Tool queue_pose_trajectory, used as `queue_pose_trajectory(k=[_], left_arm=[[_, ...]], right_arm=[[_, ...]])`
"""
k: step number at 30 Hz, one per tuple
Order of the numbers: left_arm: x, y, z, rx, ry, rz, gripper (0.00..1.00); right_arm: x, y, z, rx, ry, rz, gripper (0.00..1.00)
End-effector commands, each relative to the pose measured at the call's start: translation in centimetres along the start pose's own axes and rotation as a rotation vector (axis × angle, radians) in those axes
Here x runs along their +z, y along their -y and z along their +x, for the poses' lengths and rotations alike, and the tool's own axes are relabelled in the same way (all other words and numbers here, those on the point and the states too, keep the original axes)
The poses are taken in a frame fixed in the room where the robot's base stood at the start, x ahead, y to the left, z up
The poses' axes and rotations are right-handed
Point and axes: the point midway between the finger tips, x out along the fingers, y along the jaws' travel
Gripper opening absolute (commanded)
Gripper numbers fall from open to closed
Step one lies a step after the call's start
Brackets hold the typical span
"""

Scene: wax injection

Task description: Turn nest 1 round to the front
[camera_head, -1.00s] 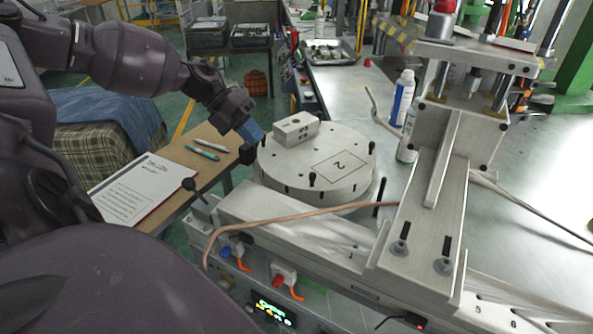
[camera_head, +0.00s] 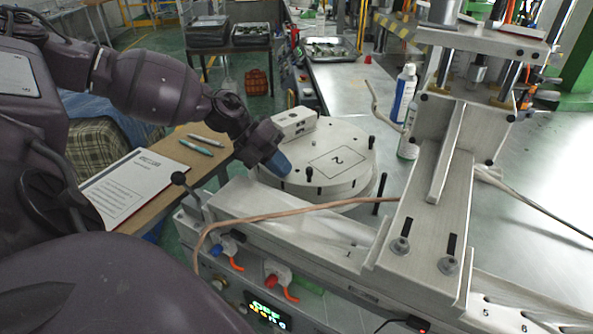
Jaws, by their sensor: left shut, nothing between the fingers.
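A round, pale turntable (camera_head: 335,185) stands at the middle of the machine. The nest outline marked 2 (camera_head: 338,160) faces the front right of its top. A metal block mould (camera_head: 294,122) sits on the back left of the disc. I cannot see a number 1 on the disc. A short black peg (camera_head: 309,174) stands at the front rim and another (camera_head: 371,143) at the right rim. My left gripper (camera_head: 280,165), with blue fingertips, is shut and empty at the disc's left front edge, covering part of it. I cannot tell whether it touches the disc. My right gripper is out of view.
The press column (camera_head: 440,180) stands close on the right. A tan hose (camera_head: 290,213) crosses in front of the disc. A spray bottle (camera_head: 403,95) stands behind it. A side table with a paper sheet (camera_head: 125,185) and pens (camera_head: 197,147) lies to the left.

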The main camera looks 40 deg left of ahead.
Motion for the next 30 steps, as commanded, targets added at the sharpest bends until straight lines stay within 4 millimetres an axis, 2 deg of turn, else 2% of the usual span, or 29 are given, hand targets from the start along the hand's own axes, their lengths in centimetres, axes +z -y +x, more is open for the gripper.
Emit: queue_pose_trajectory(k=[3, 9, 21, 30], left_arm=[[0.0, 1.0, 1.1, -0.002, -0.002, 0.002, 0.00], [0.0, 1.9, 1.9, -0.001, 0.001, 0.001, 0.00], [0.0, 2.2, 2.1, -0.001, 0.001, 0.000, 0.00], [0.7, 2.2, 2.2, 0.000, 0.009, -0.007, 0.00]], right_arm=[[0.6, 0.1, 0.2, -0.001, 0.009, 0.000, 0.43], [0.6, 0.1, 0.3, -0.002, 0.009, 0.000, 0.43], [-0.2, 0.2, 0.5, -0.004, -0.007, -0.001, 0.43], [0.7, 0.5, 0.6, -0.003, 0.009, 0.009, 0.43]])
